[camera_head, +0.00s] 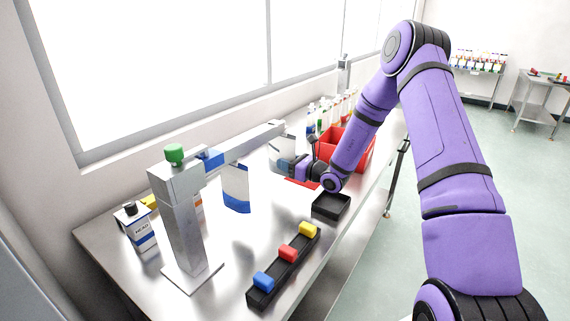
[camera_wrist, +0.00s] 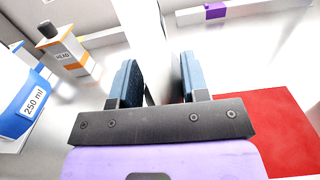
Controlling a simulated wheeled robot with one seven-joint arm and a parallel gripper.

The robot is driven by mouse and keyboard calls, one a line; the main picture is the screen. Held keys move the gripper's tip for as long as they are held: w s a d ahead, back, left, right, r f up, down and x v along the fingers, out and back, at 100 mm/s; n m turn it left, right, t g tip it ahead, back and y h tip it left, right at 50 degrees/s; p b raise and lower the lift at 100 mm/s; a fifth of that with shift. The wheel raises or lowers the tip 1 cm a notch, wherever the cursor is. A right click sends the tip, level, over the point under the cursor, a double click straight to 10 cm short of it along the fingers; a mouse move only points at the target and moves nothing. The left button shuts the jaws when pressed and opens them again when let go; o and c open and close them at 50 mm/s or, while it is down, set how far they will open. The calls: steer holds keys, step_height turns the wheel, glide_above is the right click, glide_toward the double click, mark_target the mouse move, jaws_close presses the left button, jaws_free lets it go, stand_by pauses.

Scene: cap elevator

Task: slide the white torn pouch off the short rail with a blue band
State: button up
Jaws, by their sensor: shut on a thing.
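A metal post (camera_head: 180,225) with a green knob carries a rail (camera_head: 245,143) with a blue band (camera_head: 209,159) near the post. A white pouch with a blue lower part (camera_head: 236,190) hangs under the rail. A second white pouch (camera_head: 281,150) is near the rail's far end. My gripper (camera_head: 291,166) is at this second pouch. In the wrist view, my gripper (camera_wrist: 158,80) is shut on a thin white sheet (camera_wrist: 152,45), which seems to be this pouch. I cannot tell if it is torn or still on the rail.
A white HEAD bottle (camera_head: 137,229) stands left of the post. A black rack (camera_head: 264,292) with blue, red and yellow caps and a black tray (camera_head: 331,206) lie at the front. A red bin (camera_head: 360,155) and several bottles stand beyond. A red mat (camera_wrist: 270,135) lies below the gripper.

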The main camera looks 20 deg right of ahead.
steer(key=shift+w+d, duration=0.45)
steer(key=shift+d, duration=0.25)
steer(key=shift+w+d, duration=0.45)
steer(key=shift+d, duration=0.2)
steer(key=shift+d, duration=0.1)
